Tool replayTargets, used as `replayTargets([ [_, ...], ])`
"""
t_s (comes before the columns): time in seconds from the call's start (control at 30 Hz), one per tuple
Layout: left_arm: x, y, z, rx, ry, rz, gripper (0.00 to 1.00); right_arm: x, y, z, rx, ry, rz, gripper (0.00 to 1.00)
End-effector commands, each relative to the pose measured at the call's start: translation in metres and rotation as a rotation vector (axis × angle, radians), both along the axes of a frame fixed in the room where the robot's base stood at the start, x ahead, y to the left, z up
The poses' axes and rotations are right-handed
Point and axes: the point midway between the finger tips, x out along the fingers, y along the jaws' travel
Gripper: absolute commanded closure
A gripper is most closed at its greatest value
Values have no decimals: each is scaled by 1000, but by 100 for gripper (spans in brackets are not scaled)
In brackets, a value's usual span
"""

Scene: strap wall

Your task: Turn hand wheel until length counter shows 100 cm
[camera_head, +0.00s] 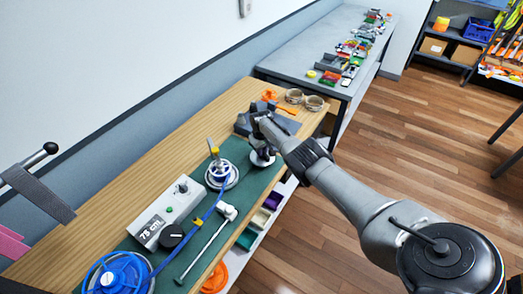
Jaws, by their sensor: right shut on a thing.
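The length counter (152,229) is a pale box on the green mat, and its display seems to read 75 cm. A blue strap (210,207) runs from a blue spool (118,274) past the counter to a round metal reel (221,176). My right gripper (262,147) is over the far end of the mat, beyond the reel. It is shut on what looks like the hand wheel (262,160), a round grey and white piece mostly hidden under the fingers. My left gripper is not in view.
A white-handled rod (207,242) lies along the mat's right edge. A lever with a black knob (50,148) and a grey strap sticks out at left. Open shelves with coloured bins lie under the bench's right edge.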

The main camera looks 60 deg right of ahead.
Motion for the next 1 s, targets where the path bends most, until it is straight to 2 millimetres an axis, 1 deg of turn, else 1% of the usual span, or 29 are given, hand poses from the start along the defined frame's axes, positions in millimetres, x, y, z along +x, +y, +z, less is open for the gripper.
replayTargets([
  [0.03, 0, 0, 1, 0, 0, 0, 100, 1, 0, 2, 1, -2, -1, 80],
  [0.27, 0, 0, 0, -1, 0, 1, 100, 0, 0, 1, 1, 0, 0, 58],
  [0.57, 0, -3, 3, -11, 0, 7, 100, 0, 0, 3, 1, 0, 1, 57],
  [0.67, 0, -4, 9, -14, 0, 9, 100, 0, 0, 11, 0, -1, 0, 57],
  [0.77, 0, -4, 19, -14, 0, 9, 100, 0, 0, 23, 0, 0, 0, 57],
  [1.0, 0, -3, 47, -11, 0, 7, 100, 0, -1, 68, -2, -2, 1, 57],
])
